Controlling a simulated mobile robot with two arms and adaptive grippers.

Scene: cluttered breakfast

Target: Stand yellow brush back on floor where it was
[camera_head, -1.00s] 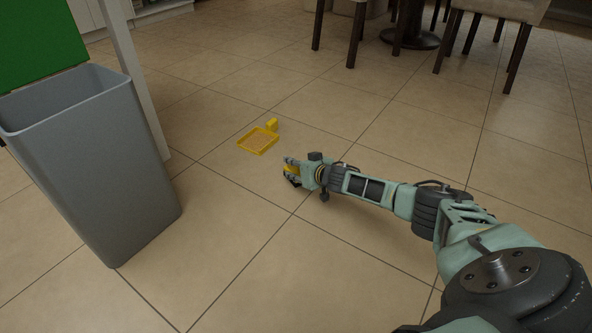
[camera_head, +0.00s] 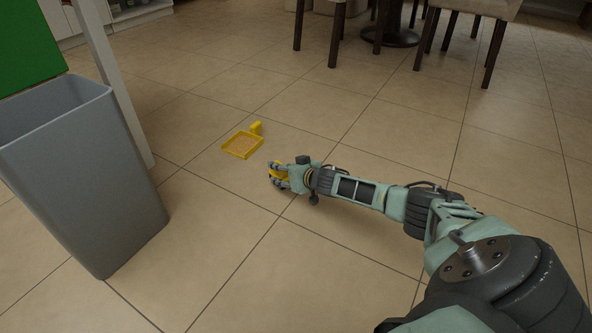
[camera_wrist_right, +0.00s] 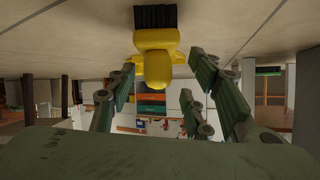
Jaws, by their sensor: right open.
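The yellow brush (camera_head: 275,172) stands on the tiled floor at the tip of my right arm in the head view, partly hidden by the fingers. In the right wrist view the yellow brush (camera_wrist_right: 154,52) has its dark bristles against the floor, which appears at the top of that picture. My right gripper (camera_head: 277,176) is open, low over the floor. Its fingers (camera_wrist_right: 165,85) are spread on both sides of the brush's yellow body. My left gripper is not in view.
A yellow dustpan (camera_head: 242,145) holding brown crumbs lies on the floor just beyond the brush. Chairs (camera_head: 465,10) and a table base stand at the back. The floor between is clear.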

